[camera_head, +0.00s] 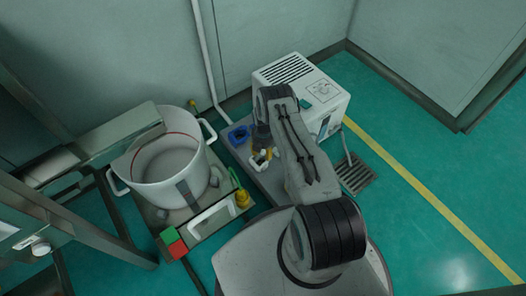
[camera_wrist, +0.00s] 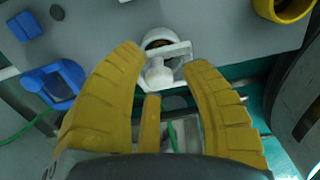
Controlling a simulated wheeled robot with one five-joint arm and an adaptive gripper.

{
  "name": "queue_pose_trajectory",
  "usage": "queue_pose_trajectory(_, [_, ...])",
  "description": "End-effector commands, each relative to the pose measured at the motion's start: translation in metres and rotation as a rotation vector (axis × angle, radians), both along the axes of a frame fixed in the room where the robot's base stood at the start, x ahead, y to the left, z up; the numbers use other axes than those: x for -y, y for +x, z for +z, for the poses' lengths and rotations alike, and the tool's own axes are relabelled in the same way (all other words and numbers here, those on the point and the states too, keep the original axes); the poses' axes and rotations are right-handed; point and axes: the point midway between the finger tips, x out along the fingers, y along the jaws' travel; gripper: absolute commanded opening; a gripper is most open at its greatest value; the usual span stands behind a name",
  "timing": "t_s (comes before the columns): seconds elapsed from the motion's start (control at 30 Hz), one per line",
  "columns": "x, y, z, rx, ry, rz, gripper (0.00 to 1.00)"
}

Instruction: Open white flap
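A white fitting with a flap-like piece (camera_wrist: 158,74) and a round dark opening shows in the wrist view, at the top middle. It lies on the grey platform (camera_wrist: 225,35). My gripper (camera_wrist: 168,59) is open, with its two yellow fingers spread left and right of the white piece. I cannot tell whether the fingers touch it. In the head view my gripper (camera_head: 262,148) points down over the platform, and a white part (camera_head: 258,160) shows beside it, partly hidden by the fingers.
A blue fitting (camera_wrist: 55,82) sits left of the white one, with a small blue block (camera_wrist: 25,26) beyond it. A yellow ring (camera_wrist: 283,8) is at the upper right. In the head view, a white box (camera_head: 325,95) stands behind my arm and a large white pot (camera_head: 155,192) stands left.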

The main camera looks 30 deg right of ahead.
Motion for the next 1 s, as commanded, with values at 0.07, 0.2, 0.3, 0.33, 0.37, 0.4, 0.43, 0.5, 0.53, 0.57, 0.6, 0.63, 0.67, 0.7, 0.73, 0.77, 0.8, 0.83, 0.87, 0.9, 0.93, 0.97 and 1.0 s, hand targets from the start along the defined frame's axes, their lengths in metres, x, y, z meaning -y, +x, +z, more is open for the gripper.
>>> queue_pose_trajectory(0.07, [0.000,0.000,0.000,0.000,0.000,0.000,0.32])
queue_pose_trajectory(0.2, [0.000,0.000,0.000,0.000,0.000,0.000,0.20])
queue_pose_trajectory(0.3, [0.000,0.000,0.000,0.000,0.000,0.000,0.11])
queue_pose_trajectory(0.33, [0.000,0.000,0.000,0.000,0.000,0.000,0.08])
queue_pose_trajectory(0.37, [0.000,0.000,0.000,0.000,0.000,0.000,0.05])
queue_pose_trajectory(0.4, [0.000,0.000,0.000,0.000,0.000,0.000,0.02])
queue_pose_trajectory(0.43, [0.000,0.000,0.000,0.000,0.000,0.000,0.00])
queue_pose_trajectory(0.5, [0.000,0.000,0.000,0.000,0.000,0.000,0.00])
queue_pose_trajectory(0.53, [0.000,0.000,0.000,0.000,0.000,0.000,0.00])
queue_pose_trajectory(0.57, [0.000,0.000,0.000,0.000,0.000,0.000,0.00])
queue_pose_trajectory(0.6, [0.000,0.000,0.000,-0.001,0.000,0.000,0.00])
queue_pose_trajectory(0.63, [0.000,0.000,0.000,-0.001,0.000,0.000,0.00])
queue_pose_trajectory(0.67, [-0.001,0.000,0.000,-0.001,0.000,0.000,0.00])
queue_pose_trajectory(0.7, [-0.002,0.000,0.001,-0.001,0.000,0.001,0.00])
queue_pose_trajectory(0.73, [-0.004,0.000,0.001,0.000,0.000,0.001,0.00])
queue_pose_trajectory(0.77, [-0.006,0.000,0.002,0.000,0.000,0.001,0.00])
queue_pose_trajectory(0.8, [-0.009,-0.001,0.004,0.000,0.000,0.002,0.00])
queue_pose_trajectory(0.83, [-0.011,-0.001,0.005,0.000,0.000,0.002,0.00])
queue_pose_trajectory(0.87, [-0.013,-0.002,0.006,-0.001,0.000,0.003,0.00])
queue_pose_trajectory(0.9, [-0.016,-0.003,0.007,-0.002,0.001,0.003,0.00])
queue_pose_trajectory(0.93, [-0.018,-0.003,0.008,-0.001,0.000,0.003,0.00])
queue_pose_trajectory(0.97, [-0.019,-0.003,0.009,-0.001,0.000,0.003,0.00])
queue_pose_trajectory(1.0, [-0.021,-0.004,0.010,-0.001,0.000,0.003,0.00])
